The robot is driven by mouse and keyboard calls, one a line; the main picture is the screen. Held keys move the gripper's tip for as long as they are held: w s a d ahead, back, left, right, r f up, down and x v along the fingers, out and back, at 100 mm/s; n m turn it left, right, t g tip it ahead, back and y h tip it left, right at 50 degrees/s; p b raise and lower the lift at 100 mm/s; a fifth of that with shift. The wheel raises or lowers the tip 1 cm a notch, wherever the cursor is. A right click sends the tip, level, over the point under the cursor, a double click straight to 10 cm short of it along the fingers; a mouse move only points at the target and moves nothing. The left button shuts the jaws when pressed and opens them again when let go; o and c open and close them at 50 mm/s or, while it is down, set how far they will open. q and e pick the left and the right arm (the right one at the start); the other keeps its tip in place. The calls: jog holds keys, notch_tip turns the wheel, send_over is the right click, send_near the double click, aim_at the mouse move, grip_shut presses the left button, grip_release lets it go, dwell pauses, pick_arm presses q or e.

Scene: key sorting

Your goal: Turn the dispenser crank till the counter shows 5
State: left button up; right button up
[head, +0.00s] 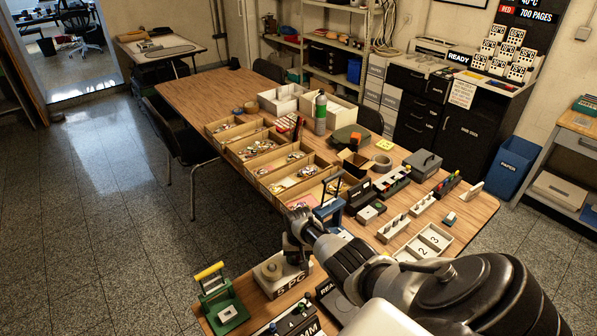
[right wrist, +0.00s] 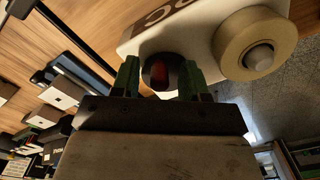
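The dispenser (head: 262,283) is a white box with dark "5 PC" lettering and a cream roll on top, at the near end of the table. In the right wrist view its white body (right wrist: 200,40) and the cream roll (right wrist: 252,43) with a grey hub are close. My right gripper (head: 296,243) is at the dispenser's far side. In the wrist view its green fingers (right wrist: 159,75) stand either side of a dark round knob (right wrist: 150,71) with a red patch, perhaps the crank's handle. I cannot tell whether they touch it. No counter reading is legible. My left gripper is out of view.
A green press with a yellow handle (head: 210,270) stands left of the dispenser. A blue-framed device (head: 329,212) is just beyond my gripper. A white numbered tray (head: 425,243) lies to the right. Wooden bins (head: 262,148) fill the table's middle; its far left end is clear.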

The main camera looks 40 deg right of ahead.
jog(key=shift+r, duration=0.1)
jog(key=shift+r, duration=0.35)
notch_tip(320, 180, up, 9)
jog(key=p, duration=0.3)
jog(key=shift+r, duration=0.45)
jog(key=shift+s, duration=0.1)
